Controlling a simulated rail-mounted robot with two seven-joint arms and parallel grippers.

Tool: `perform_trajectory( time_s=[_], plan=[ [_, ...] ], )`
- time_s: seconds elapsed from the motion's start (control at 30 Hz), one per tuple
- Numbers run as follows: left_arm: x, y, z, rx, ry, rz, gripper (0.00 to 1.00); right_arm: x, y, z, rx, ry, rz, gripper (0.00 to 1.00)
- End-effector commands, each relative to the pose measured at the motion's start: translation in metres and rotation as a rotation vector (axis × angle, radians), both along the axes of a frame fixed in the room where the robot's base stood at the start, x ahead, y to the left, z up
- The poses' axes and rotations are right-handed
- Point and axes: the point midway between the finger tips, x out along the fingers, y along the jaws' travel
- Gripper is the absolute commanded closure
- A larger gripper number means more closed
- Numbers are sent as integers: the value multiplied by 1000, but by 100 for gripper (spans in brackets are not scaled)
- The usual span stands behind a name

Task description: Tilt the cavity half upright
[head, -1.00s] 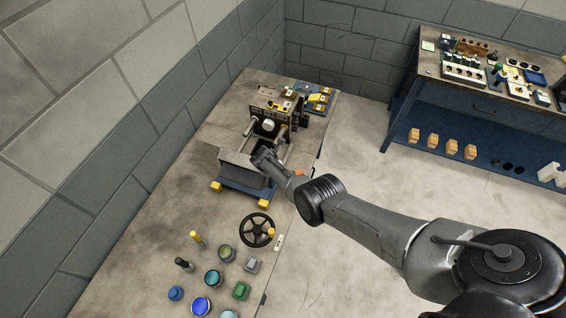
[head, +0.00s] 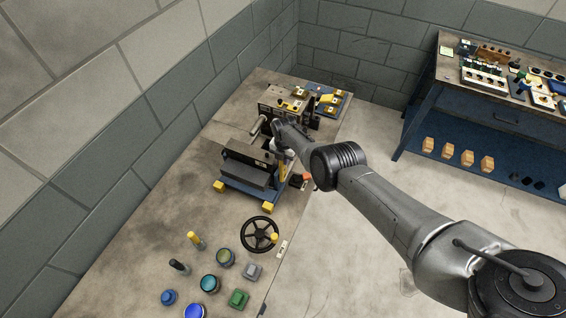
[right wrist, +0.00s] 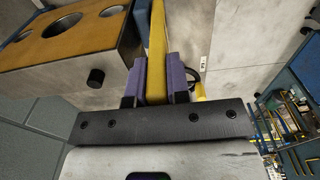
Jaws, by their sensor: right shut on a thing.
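The cavity half looks to be the dark grey block (head: 248,172) on the blue base with yellow corner blocks, in the head view. Its upper side leans at a slant, and my arm partly covers its right end. My right gripper (right wrist: 157,82) has purple fingers shut on a yellow bar (right wrist: 157,45) in the right wrist view. Beside the bar, at left, is a block with a tan face and round holes (right wrist: 95,28); a black knob sticks out of its side. In the head view the gripper's tips are hidden by its own wrist. My left gripper is not in view.
An upright dark plate unit (head: 288,98) with a pale guide pin (head: 258,124) stands just behind. A black handwheel (head: 258,235) and several coloured buttons lie nearer on the bench (head: 135,240). A blue workbench (head: 480,115) stands at right, across open floor.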

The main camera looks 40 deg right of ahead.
Motion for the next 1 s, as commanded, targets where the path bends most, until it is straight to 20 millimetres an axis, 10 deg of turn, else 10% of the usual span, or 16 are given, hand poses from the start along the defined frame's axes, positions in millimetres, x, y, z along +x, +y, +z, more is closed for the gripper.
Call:
perform_trajectory(
  time_s=[0.43,0.47,0.7,1.0],
  plan=[
    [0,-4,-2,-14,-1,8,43,-1,-3,-1,3,3,-1,100],
    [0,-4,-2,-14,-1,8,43,-1,-3,-1,2,3,-1,81],
    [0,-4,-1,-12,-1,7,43,-1,-2,-1,4,3,0,58],
    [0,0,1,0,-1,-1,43,0,-1,3,6,2,0,57]
  ],
)
